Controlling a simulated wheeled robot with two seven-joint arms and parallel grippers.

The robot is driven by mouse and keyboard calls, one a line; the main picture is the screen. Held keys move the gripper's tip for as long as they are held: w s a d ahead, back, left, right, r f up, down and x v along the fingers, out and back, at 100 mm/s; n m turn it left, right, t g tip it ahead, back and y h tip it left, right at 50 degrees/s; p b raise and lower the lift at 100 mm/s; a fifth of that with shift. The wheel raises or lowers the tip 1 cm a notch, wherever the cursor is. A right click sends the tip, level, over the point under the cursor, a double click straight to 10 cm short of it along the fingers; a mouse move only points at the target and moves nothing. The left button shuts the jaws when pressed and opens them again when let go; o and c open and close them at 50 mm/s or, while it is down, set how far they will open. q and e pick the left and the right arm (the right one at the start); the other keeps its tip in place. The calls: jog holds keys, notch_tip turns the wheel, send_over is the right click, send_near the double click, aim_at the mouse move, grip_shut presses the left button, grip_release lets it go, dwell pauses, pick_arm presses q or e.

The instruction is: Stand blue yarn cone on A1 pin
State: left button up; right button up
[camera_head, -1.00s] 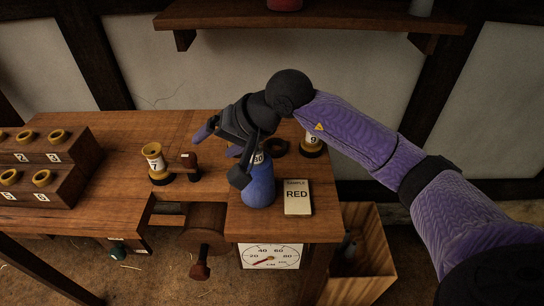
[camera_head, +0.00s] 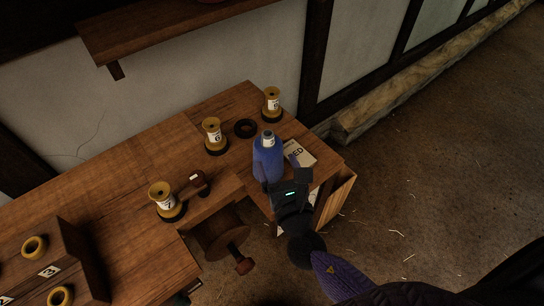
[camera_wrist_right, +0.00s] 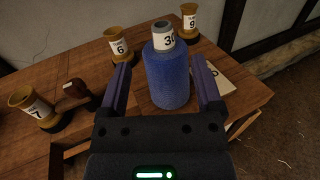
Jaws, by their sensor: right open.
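The blue yarn cone (camera_head: 267,163) stands upright on the right end of the wooden bench (camera_head: 110,200), with a white label reading 30 near its grey top. It also shows in the right wrist view (camera_wrist_right: 168,80). My right gripper (camera_head: 286,180) is open on the near side of the cone. In the right wrist view its two fingers point at the cone, one to each side, with gaps; I cannot tell how far they reach around it. My left gripper is not in view. I see no pin marked A1.
A RED card (camera_head: 300,153) lies right of the cone. A stepped rack (camera_head: 75,258) is at lower left.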

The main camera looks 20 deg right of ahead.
aim_at(269, 141)
jog(key=w, duration=0.6)
jog(key=w+b, duration=0.1)
jog(key=w, duration=0.2)
jog(key=shift+w+d+f, duration=0.15)
jog(key=shift+d+f, duration=0.15)
jog(key=shift+d, duration=0.05)
grip_shut()
dwell(0.4)
